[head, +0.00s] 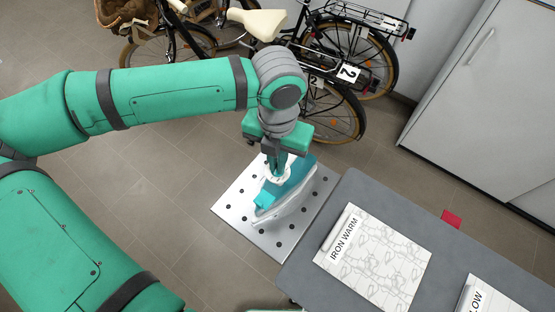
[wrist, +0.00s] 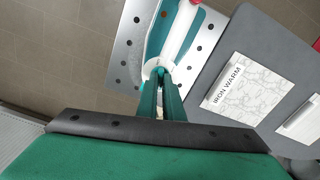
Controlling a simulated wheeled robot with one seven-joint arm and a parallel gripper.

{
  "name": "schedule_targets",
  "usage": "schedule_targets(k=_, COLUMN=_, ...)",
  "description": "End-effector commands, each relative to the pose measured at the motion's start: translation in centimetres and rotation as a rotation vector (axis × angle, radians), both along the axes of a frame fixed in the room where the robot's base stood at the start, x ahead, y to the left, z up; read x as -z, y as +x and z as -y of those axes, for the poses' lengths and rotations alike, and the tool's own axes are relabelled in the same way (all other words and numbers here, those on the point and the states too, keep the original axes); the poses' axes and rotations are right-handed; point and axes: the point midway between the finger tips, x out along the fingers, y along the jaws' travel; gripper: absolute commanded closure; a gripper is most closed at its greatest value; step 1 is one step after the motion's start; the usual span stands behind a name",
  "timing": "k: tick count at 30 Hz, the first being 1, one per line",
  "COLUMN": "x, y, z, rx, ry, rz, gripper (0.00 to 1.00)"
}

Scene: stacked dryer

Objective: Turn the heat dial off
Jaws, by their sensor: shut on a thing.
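A teal and white iron (head: 292,196) rests on a silver plate with dark holes (head: 236,212). Its heat dial (head: 268,173) is a white round piece on the iron's top, largely covered by my fingers. My gripper (head: 278,166) points down onto it from above, with its fingers close together and shut on the dial. In the wrist view the fingertips (wrist: 161,80) meet the white dial (wrist: 150,66), and the iron's white handle (wrist: 180,32) extends up from it. The dial's markings and pointer cannot be read.
A grey ironing board (head: 345,195) stands right of the plate, bearing a patterned cloth labelled IRON WARM (head: 375,262) and another labelled LOW (head: 485,298). Bicycles (head: 335,85) stand behind. A grey cabinet (head: 480,90) is at the upper right. A red item (head: 451,218) lies by the board's edge.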

Motion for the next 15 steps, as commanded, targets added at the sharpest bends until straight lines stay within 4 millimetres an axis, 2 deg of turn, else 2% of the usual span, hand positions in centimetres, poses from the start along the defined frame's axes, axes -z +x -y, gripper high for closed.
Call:
schedule_targets(k=6, x=-0.09, y=0.06, z=0.04, rx=0.143, ry=-0.001, rz=0.002, gripper=1.0)
schedule_targets(k=15, x=-0.09, y=0.06, z=0.04, rx=0.247, ry=-0.001, rz=0.002, gripper=1.0)
